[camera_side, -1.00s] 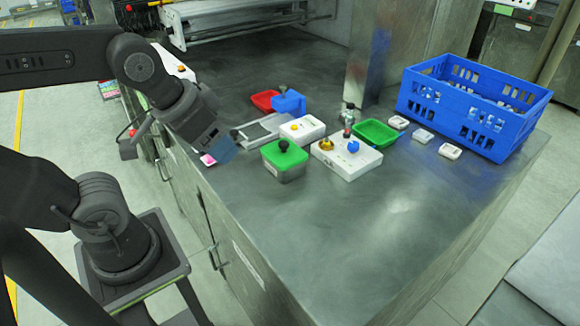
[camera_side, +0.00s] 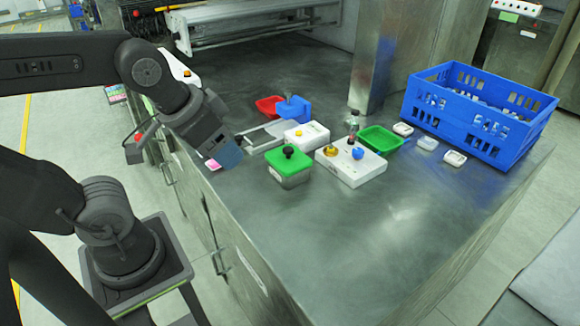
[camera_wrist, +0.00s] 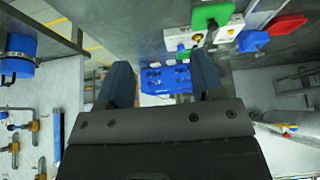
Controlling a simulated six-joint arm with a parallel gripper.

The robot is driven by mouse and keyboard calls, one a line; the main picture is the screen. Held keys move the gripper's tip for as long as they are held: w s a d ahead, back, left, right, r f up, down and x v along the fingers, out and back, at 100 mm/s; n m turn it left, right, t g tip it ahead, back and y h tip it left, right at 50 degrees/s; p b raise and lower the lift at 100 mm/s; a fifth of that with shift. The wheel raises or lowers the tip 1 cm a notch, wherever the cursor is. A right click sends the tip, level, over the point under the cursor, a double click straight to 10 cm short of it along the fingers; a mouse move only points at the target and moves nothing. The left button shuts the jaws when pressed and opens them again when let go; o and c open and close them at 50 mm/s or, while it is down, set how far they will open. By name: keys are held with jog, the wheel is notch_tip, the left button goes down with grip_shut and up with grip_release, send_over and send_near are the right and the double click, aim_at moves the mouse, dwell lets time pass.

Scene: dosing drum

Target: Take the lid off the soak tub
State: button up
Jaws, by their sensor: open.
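In the wrist view the green lid (camera_wrist: 205,14) is near the top edge, right of centre. My gripper (camera_side: 226,158) is to the left of the tub, above the bench's left edge, apart from the lid. In the wrist view my gripper (camera_wrist: 162,72) shows two blue fingers spread apart with nothing between them.
A white box with brass and blue knobs (camera_side: 350,172) stands right beside the tub. A blue crate (camera_side: 477,118) stands at right. The front bench is clear.

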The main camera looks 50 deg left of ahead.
jog(key=n+g, duration=0.6)
jog(key=n, duration=1.7)
send_over(288, 149)
notch_tip(288, 149, down, 5)
notch_tip(288, 149, down, 7)
jog(key=shift+s+d+f, duration=0.15)
jog(key=shift+f, duration=0.05)
jog(key=shift+w+a+f, duration=0.1)
jog(key=shift+w+f, duration=0.05)
jog(key=shift+f, duration=1.25)
jog(key=shift+w+a+f, duration=0.1)
jog(key=shift+f, duration=1.25)
